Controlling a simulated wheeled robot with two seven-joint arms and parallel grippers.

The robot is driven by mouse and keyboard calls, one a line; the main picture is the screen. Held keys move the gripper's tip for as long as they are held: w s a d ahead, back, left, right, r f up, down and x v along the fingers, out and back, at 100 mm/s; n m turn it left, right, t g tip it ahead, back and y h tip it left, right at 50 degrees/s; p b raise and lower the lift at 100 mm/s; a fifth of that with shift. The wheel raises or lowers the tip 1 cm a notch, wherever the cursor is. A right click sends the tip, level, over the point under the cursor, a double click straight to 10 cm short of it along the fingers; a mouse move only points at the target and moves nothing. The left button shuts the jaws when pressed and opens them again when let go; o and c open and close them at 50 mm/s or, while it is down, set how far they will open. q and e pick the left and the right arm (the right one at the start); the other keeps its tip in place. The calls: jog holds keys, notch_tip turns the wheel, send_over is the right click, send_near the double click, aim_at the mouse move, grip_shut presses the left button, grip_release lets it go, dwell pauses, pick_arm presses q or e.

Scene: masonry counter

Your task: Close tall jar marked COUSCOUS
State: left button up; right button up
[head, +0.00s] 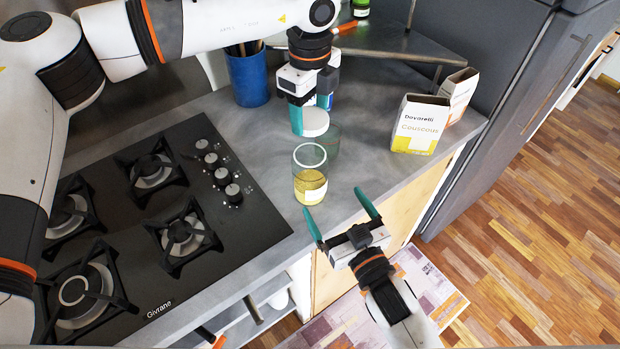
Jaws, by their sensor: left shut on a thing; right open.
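A tall glass jar (311,187) with yellow grain in its lower part and a pale label stands open on the grey counter. Any writing on its label is too small to read. A second clear glass jar stands just behind it, partly hidden. My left gripper (297,118) is shut on a white round lid (314,122), held above and behind the open jar. My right gripper (340,214) is open and empty, in front of the jar near the counter's front edge, with its teal fingers pointing toward the jar.
A couscous box (420,125) and another carton (459,96) stand to the right. A black gas hob (165,215) fills the left. A blue utensil pot (247,77) and a dark bottle are behind. A corner shelf (400,45) is at the back. Bare counter lies right of the jar.

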jog(key=x, duration=1.2)
jog(key=shift+c, duration=0.2)
jog(key=c, duration=1.4)
pick_arm(q)
send_over(309, 149)
jog(key=shift+f, duration=2.5)
pick_arm(e)
jog(key=shift+f, duration=0.1)
pick_arm(q)
jog(key=shift+d+f, duration=0.1)
jog(key=shift+f, duration=0.8)
jog(key=shift+f, duration=0.55)
